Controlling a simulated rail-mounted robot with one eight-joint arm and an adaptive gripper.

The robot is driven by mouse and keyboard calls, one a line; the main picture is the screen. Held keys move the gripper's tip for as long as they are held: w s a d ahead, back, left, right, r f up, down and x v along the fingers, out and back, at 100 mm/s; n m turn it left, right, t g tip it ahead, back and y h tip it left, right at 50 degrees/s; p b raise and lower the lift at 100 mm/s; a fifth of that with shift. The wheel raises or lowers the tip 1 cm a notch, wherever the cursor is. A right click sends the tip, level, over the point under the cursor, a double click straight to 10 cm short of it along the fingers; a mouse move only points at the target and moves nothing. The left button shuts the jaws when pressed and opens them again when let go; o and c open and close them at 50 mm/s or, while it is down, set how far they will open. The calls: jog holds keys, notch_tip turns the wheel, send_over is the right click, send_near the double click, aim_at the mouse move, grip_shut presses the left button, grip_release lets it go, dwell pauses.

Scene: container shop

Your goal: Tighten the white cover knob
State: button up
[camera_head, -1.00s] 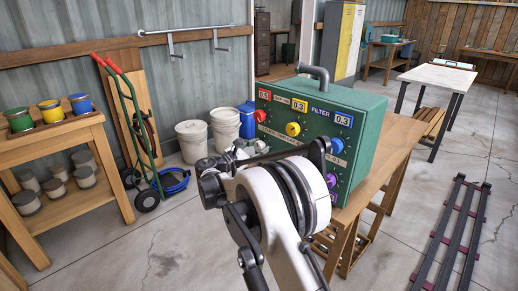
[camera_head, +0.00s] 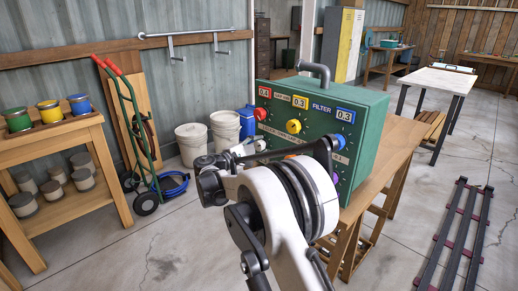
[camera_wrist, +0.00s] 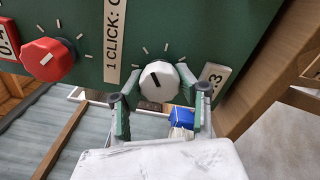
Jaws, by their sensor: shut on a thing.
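The white cover knob (camera_wrist: 159,82) sits on the front of the green control box (camera_head: 370,130), with a dark pointer line on its face and pale tick marks around it. In the wrist view my gripper (camera_wrist: 160,97) has one finger on each side of the knob and is shut on it. In the head view my arm hides much of the panel's lower left, and the grip is too small to make out. The red display (camera_head: 264,93) seems to read 0.4.
A red knob (camera_wrist: 46,60) is close beside the gripper in the wrist view. Yellow (camera_head: 293,126) and blue (camera_head: 338,141) knobs are on the panel. The box stands on a wooden table (camera_head: 396,150). White buckets (camera_head: 191,143) stand on the floor behind.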

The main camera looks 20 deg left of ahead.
jog(key=m+b, duration=0.1)
jog(key=m, duration=0.5)
jog(key=shift+m, duration=0.3)
dwell(0.5)
jog(key=o, duration=1.2)
jog(key=v, duration=1.2)
jog(key=shift+a+r, duration=0.1)
